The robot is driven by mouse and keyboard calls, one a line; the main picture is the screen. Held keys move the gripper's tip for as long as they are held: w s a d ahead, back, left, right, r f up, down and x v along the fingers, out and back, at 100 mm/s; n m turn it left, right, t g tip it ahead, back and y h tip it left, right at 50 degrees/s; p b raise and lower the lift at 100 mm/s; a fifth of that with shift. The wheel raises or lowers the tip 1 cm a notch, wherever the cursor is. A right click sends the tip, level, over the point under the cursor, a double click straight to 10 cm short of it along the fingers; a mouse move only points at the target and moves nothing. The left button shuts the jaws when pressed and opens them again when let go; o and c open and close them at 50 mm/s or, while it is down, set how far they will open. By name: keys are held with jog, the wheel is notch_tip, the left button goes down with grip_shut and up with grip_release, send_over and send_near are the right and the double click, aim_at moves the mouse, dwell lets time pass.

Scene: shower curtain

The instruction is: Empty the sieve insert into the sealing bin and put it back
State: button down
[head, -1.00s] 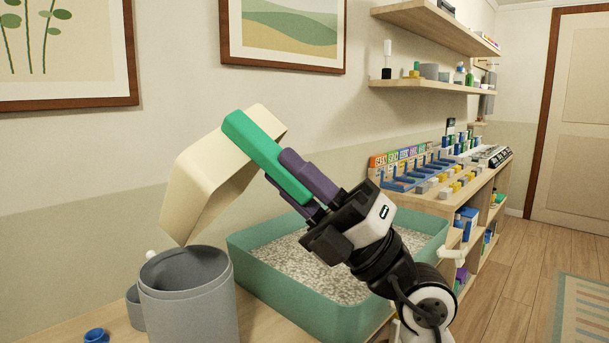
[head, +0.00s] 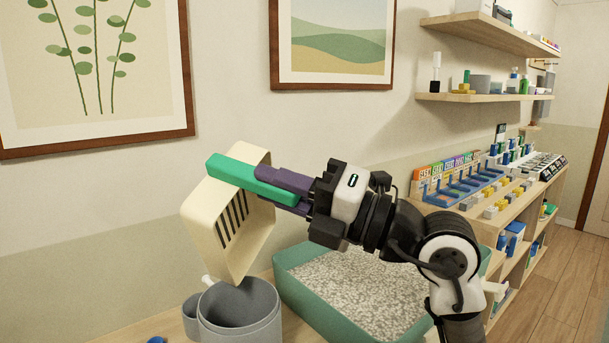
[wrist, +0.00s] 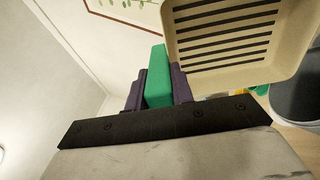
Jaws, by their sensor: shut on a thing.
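The sieve insert is a cream tray (head: 207,232) with dark slots and a green handle (head: 238,176). My gripper (head: 262,184) is shut on the green handle, its purple fingers on either side; the grip also shows in the wrist view (wrist: 158,92). The insert is tipped steeply on its side, its lower corner just above the mouth of the grey sealing bin (head: 240,325). I cannot tell whether they touch. In the wrist view the slotted floor (wrist: 222,42) looks bare. The bin's inside is mostly hidden.
A teal litter tray (head: 310,298) full of speckled grit stands right of the bin, under my arm. A smaller grey container (head: 190,318) stands left of the bin. A long shelf unit (head: 520,195) with many small items runs along the wall at the right.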

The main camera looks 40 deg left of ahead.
aim_at(231, 160)
jog(key=a+r+h+p, duration=0.1)
jog(key=a+p, duration=0.1)
jog(key=s+a+r+h+p, duration=0.1)
jog(key=a+r+p, duration=0.1)
jog(key=shift+s+t+p, duration=0.1)
jog(key=shift+t+p, duration=0.2)
jog(key=s+a+t+h+p, duration=0.1)
jog(key=s+a+h+p, duration=0.1)
jog(key=a+h+p, duration=0.45)
jog(key=s+a+t+h+p, duration=0.1)
jog(key=s+a+h+p, duration=0.2)
jog(key=a+p, duration=0.65)
jog(key=s+a+f+t+h, duration=0.2)
jog(key=a+f+h, duration=0.5)
jog(key=a, duration=0.3)
jog(key=shift+f+t+p, duration=0.3)
jog(key=shift+f, duration=0.6)
jog(key=shift+h, duration=0.25)
jog(key=shift+h, duration=0.4)
jog(key=shift+d, duration=0.15)
